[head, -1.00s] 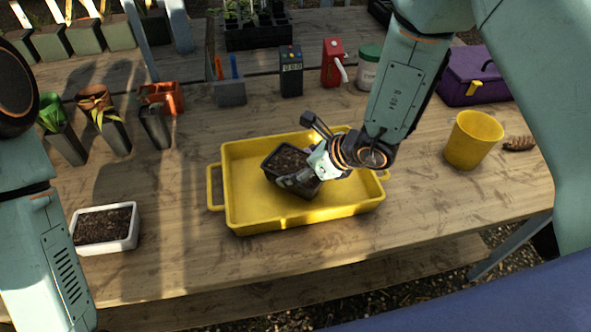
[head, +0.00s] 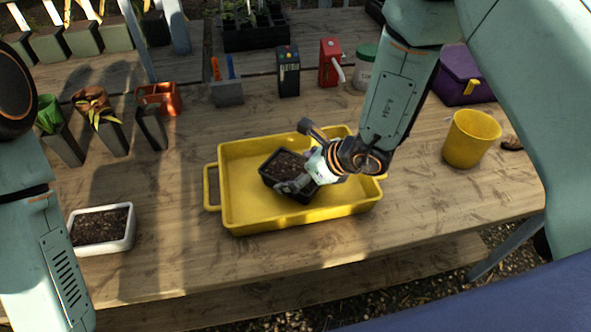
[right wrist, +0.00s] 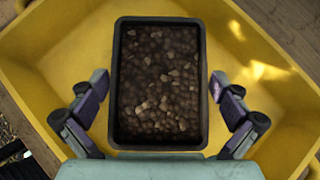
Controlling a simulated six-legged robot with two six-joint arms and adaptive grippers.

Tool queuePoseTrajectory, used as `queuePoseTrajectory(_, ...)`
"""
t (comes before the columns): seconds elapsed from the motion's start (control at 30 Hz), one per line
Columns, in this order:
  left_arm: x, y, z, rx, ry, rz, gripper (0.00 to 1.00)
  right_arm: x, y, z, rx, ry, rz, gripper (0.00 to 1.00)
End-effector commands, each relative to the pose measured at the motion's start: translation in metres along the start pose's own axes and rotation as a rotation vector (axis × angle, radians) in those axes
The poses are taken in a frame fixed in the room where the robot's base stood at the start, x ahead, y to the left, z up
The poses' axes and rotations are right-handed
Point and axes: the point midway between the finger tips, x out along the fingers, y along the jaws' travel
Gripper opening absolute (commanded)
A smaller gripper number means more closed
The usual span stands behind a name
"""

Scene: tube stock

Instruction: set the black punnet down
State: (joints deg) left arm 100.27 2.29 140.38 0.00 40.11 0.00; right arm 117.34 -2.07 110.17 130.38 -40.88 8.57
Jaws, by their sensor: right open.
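The black punnet (head: 281,164), filled with dark soil and small stones, is inside the yellow tray (head: 238,207). In the right wrist view the punnet (right wrist: 118,85) is centred, with the tray's yellow floor and wall (right wrist: 262,110) around it. My right gripper (head: 299,159) is at the punnet's right end. In the right wrist view the fingers of this gripper (right wrist: 160,112) are spread, one on each side of the punnet, with yellow gaps showing between them and its walls. My left arm shows at the left edge, but its gripper is out of view.
A white tub of soil (head: 130,229) stands left of the yellow tray. A yellow cup (head: 470,138) and a purple box (head: 462,75) stand to the right. Bare tabletop lies in front.

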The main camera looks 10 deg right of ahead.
Motion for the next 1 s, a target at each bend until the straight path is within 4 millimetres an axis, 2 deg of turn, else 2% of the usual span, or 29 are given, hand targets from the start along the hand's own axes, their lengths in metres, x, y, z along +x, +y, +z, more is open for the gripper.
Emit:
queuePoseTrajectory(0.23, -0.006, 0.000, 0.000, 0.000, 0.000, 0.000, 0.00, -0.005, 0.000, 0.004, 0.000, 0.000, 0.000, 1.00)
queuePoseTrajectory(0.7, -0.007, 0.000, 0.000, 0.000, 0.000, 0.000, 0.00, -0.091, -0.001, 0.004, 0.006, -0.004, -0.002, 1.00)
queuePoseTrajectory(1.0, -0.008, 0.000, 0.000, 0.000, 0.000, 0.000, 0.00, -0.119, 0.000, 0.003, 0.001, -0.001, -0.001, 1.00)
